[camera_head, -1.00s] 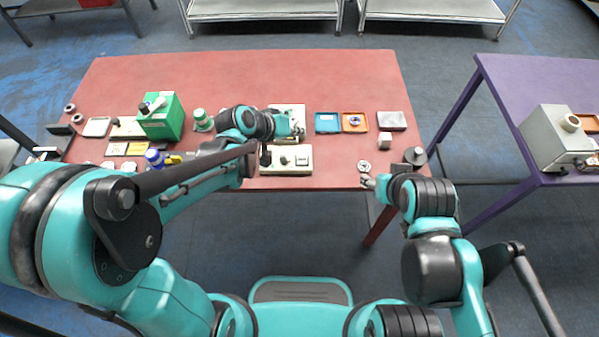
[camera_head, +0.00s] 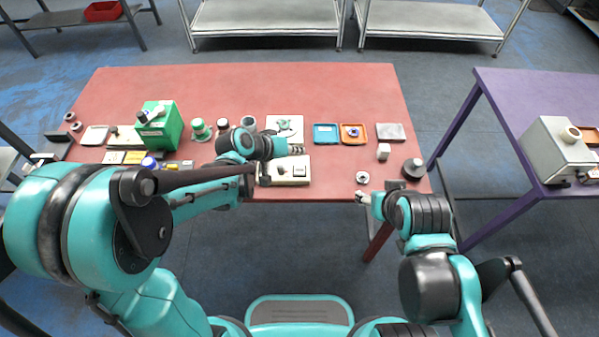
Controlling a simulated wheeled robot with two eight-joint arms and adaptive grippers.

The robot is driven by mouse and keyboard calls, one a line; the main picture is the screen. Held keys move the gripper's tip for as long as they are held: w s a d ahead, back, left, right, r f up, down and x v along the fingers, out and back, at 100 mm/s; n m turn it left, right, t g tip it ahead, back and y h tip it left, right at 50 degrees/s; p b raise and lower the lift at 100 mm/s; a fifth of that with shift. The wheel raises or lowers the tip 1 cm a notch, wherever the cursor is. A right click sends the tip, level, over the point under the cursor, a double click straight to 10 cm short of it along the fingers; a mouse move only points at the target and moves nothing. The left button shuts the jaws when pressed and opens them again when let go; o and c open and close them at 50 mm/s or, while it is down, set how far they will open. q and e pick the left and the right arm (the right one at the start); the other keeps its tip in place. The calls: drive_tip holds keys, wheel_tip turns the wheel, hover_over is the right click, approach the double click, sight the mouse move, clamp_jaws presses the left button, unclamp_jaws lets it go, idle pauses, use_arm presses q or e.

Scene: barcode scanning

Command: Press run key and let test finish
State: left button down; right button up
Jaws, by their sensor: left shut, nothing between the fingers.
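A cream control box (camera_head: 273,179) with dark and light keys or knobs on top lies near the table's front edge, in the middle. Which key is the run key is too small to tell. My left gripper (camera_head: 298,149) is shut and empty. It is at the back edge of the box, and I cannot tell whether it touches the box. A white plate (camera_head: 291,137) with a green part on it lies behind my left gripper. My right gripper (camera_head: 362,197) is at the front edge of the table, below a small metal ring (camera_head: 362,178); its fingers are too small to read.
The red table (camera_head: 250,85) is clear at the back. A green box (camera_head: 160,127) and several small items crowd its left side. A purple table (camera_head: 510,90) is farther right.

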sight(297, 171)
use_arm(q)
drive_tip(key=shift+f+b, duration=2.2)
drive_tip(key=shift+f, duration=0.85)
use_arm(e)
drive_tip(key=shift+f, duration=2.6)
use_arm(q)
drive_tip(key=shift+f, duration=0.1)
drive_tip(key=shift+f+b, duration=0.35)
drive_tip(key=shift+b, duration=0.1)
use_arm(e)
drive_tip(key=shift+f, duration=0.4)
